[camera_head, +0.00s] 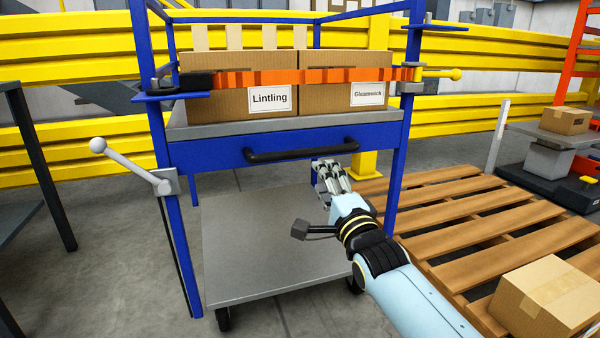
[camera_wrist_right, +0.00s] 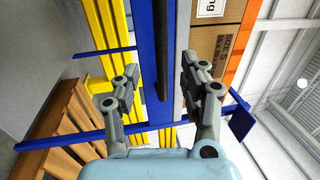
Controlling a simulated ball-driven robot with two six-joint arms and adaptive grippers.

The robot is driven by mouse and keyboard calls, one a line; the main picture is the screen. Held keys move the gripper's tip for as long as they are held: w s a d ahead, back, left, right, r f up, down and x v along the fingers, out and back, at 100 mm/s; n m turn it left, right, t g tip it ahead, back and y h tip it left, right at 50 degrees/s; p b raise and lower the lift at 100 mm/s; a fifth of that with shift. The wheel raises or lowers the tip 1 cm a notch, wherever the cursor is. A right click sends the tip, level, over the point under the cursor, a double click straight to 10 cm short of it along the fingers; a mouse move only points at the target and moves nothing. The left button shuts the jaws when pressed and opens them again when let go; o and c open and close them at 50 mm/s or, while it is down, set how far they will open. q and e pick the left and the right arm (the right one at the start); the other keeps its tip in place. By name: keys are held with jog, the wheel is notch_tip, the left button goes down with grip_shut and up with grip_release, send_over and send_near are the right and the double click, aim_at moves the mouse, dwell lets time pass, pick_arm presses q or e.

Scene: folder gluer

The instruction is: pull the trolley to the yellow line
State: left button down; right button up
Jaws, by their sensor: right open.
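The trolley (camera_head: 285,157) has a blue frame, a grey upper deck and a grey lower shelf (camera_head: 270,245). A black bar handle (camera_head: 300,150) runs along the blue front panel; it also shows in the right wrist view (camera_wrist_right: 162,50). My right gripper (camera_head: 326,176) is open and empty, just below the handle's right end in the head view. In the right wrist view its two fingers (camera_wrist_right: 160,78) stand either side of the handle's line, apart from it as far as I can tell. No yellow floor line shows. My left gripper is out of view.
Two cartons, labelled Lintling (camera_head: 240,95) and Gleamwick (camera_head: 345,98), sit on the deck behind an orange strap (camera_head: 300,76). A grey lever (camera_head: 130,165) sticks out left. A wooden pallet (camera_head: 450,195) with a carton (camera_head: 545,300) stands right. Yellow rails (camera_head: 60,45) run behind.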

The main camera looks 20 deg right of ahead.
aim_at(308, 156)
jog(key=w+b, duration=0.1)
jog(key=w, duration=0.2)
jog(key=w+r+b, duration=0.1)
jog(key=w, duration=0.2)
jog(key=w+b, duration=0.2)
jog(key=w, duration=0.1)
jog(key=shift+w+a+r, duration=0.1)
jog(key=shift+r, duration=0.15)
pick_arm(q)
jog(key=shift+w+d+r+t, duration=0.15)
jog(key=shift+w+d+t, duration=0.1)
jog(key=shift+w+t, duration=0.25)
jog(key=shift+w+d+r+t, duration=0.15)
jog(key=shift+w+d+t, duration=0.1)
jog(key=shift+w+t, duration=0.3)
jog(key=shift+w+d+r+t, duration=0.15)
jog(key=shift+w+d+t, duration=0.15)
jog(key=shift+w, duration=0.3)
pick_arm(e)
jog(key=shift+w+r, duration=0.35)
jog(key=shift+w, duration=0.45)
grip_shut()
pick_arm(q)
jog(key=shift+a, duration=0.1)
